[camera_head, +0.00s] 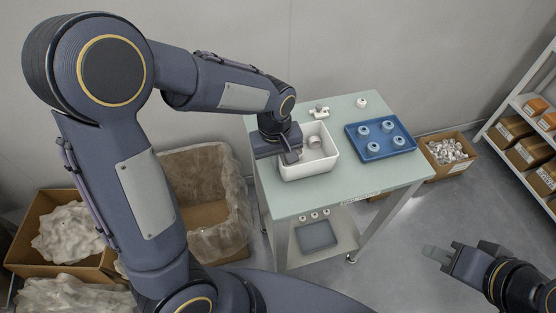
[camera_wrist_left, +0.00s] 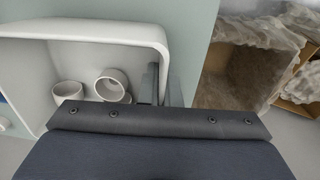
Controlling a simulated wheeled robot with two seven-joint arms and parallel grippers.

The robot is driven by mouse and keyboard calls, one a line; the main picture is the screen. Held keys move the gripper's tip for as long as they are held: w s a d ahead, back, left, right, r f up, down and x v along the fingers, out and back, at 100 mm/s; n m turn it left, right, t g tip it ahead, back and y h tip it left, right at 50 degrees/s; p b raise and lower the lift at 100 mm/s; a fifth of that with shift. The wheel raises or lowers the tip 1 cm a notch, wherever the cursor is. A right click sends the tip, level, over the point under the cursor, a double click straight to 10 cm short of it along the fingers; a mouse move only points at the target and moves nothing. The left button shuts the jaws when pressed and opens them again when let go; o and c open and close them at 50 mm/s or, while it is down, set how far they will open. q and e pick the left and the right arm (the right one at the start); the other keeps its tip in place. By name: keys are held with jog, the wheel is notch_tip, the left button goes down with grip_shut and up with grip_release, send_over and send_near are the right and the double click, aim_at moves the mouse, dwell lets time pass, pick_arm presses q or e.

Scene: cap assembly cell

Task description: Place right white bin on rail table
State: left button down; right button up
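A white bin (camera_head: 318,166) stands on the pale green table (camera_head: 305,205), left of the blue tray. White ring-shaped parts (camera_head: 314,141) lie inside it; the left wrist view shows the bin's rim (camera_wrist_left: 95,29) and round white parts (camera_wrist_left: 112,84) within. My left gripper (camera_head: 290,156) is at the bin's left wall. In the left wrist view its fingers (camera_wrist_left: 162,85) straddle that wall, one inside and one outside; whether they press on it is unclear. My right gripper (camera_head: 438,254) is away from the table at the lower right, with nothing seen in it.
A blue tray (camera_head: 369,151) with several white caps stands right of the bin. A small white fixture (camera_head: 319,112) and a loose cap (camera_head: 361,102) are behind. Cardboard boxes (camera_head: 105,262) with plastic liners stand at left, a parts box (camera_head: 428,160) and shelves (camera_head: 510,139) at right.

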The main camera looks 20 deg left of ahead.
pick_arm(q)
jog(key=shift+f, duration=0.25)
jog(key=shift+f, duration=0.2)
jog(key=c, duration=1.6)
grip_release()
jog(key=shift+c, duration=0.2)
jog(key=shift+r, duration=0.15)
notch_tip(320, 180, up, 12)
jog(key=s+a+m+t+h, duration=0.1)
jog(key=s+a+m+t, duration=0.1)
jog(key=s, duration=0.6)
jog(key=s+a+m+t+h, duration=0.2)
jog(key=s+a+m+t, duration=0.1)
jog(key=s, duration=0.6)
jog(key=shift+s+a+f+p, duration=0.2)
jog(key=shift+s+a+p, duration=0.15)
jog(key=shift+a, duration=0.35)
